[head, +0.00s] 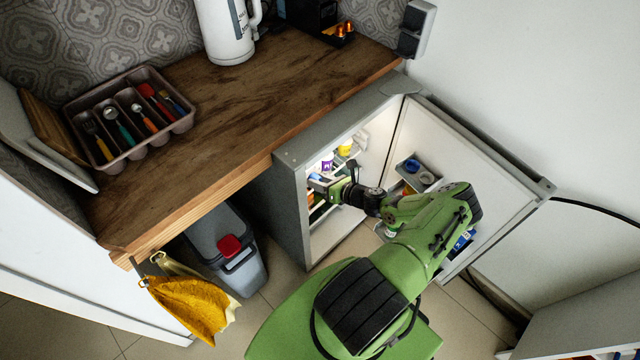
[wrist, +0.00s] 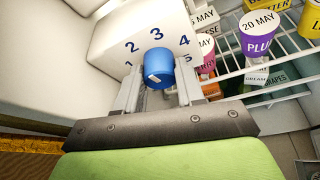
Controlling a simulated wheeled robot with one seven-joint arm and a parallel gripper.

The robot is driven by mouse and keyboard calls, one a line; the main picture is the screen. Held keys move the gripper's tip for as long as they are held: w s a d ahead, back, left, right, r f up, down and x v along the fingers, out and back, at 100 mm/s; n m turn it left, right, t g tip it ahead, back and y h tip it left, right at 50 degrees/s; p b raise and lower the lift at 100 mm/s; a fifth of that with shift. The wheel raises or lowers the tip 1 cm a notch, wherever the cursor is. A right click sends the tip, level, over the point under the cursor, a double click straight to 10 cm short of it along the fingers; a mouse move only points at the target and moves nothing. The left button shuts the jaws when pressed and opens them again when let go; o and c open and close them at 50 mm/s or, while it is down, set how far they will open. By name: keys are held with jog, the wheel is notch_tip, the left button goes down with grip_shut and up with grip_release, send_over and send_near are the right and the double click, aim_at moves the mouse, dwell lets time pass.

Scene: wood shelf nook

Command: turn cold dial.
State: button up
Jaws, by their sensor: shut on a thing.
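The cold dial is a blue knob (wrist: 159,68) on a white housing (wrist: 112,40) inside the open fridge. Dark numbers stand around it, with 2, 3 and 4 readable and the 3 above the knob. A white mark shows low on the knob's face. My gripper (wrist: 160,90) is shut on the knob, one finger at its left and one at its right. In the head view my gripper (head: 325,182) reaches into the fridge (head: 292,158), and a bit of blue shows at its tip. The fridge door (head: 470,150) stands open to the right.
Wire shelves (wrist: 285,75) with labelled containers, among them a purple one (wrist: 259,32), lie close to the right of my gripper. The wooden counter (head: 240,95) is left of the fridge, with a grey bin (head: 228,250) under it.

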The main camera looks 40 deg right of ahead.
jog(key=m+y+b, duration=0.1)
jog(key=m+b, duration=0.1)
jog(key=m+y+b, duration=0.1)
jog(key=m, duration=0.1)
jog(key=shift+d+f+t+y+b, duration=0.15)
jog(key=shift+d+t+y+b, duration=0.05)
jog(key=shift+t+y+b, duration=0.2)
jog(key=shift+m, duration=0.4)
jog(key=o, duration=1)
jog(key=shift+o, duration=0.2)
jog(key=p+v, duration=0.2)
jog(key=v, duration=1.4)
jog(key=shift+w, duration=0.1)
